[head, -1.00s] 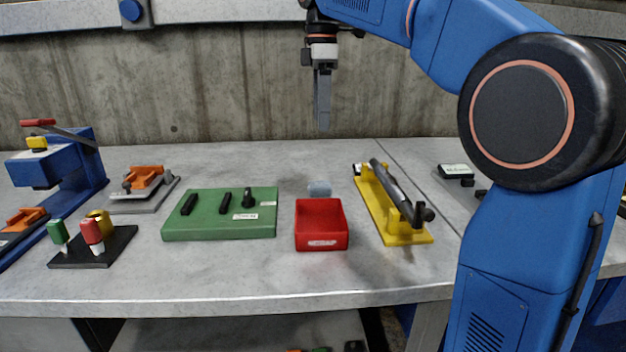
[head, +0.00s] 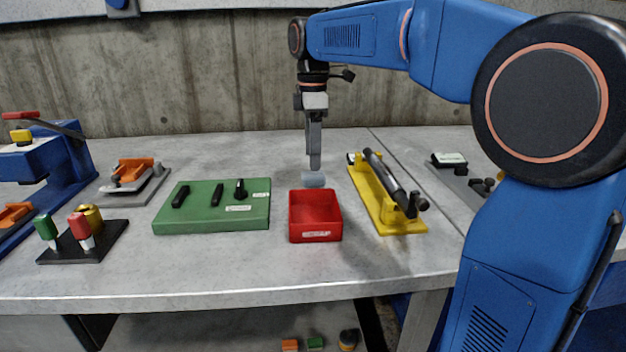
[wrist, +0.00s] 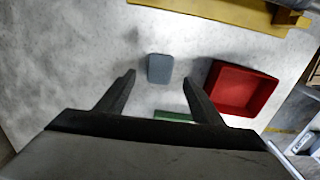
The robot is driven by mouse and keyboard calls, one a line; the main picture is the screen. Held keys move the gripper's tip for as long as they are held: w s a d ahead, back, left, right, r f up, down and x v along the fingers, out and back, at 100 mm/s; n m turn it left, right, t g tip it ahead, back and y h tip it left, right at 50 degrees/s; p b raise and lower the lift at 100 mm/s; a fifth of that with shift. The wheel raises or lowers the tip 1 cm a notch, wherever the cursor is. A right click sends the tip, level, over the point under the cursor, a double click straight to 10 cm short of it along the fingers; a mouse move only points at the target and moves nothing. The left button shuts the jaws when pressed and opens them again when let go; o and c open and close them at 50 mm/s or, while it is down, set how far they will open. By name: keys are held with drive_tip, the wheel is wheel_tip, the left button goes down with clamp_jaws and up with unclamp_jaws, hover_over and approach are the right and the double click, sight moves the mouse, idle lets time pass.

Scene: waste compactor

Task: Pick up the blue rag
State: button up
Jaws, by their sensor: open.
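The blue rag (head: 314,179) is a small grey-blue roll or block lying on the grey table, just behind the red bin. In the wrist view the rag (wrist: 160,69) shows as a rounded rectangle beyond the fingertips, roughly between their lines. My gripper (head: 315,166) points down over the rag, its tips close to it in the head view. In the wrist view my gripper (wrist: 159,77) has its two fingers spread apart with nothing between them. The exact height above the rag is hard to tell.
A red bin (head: 315,236) stands right in front of the rag. A yellow stand (head: 404,224) with a dark cylinder is to the right, and a green board (head: 212,217) to the left. Bare table (head: 250,160) lies behind the green board.

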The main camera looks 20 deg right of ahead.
sight(313, 173)
drive_tip(key=shift+f, duration=2.6)
drive_tip(key=shift+c, duration=0.6)
drive_tip(key=c, duration=1)
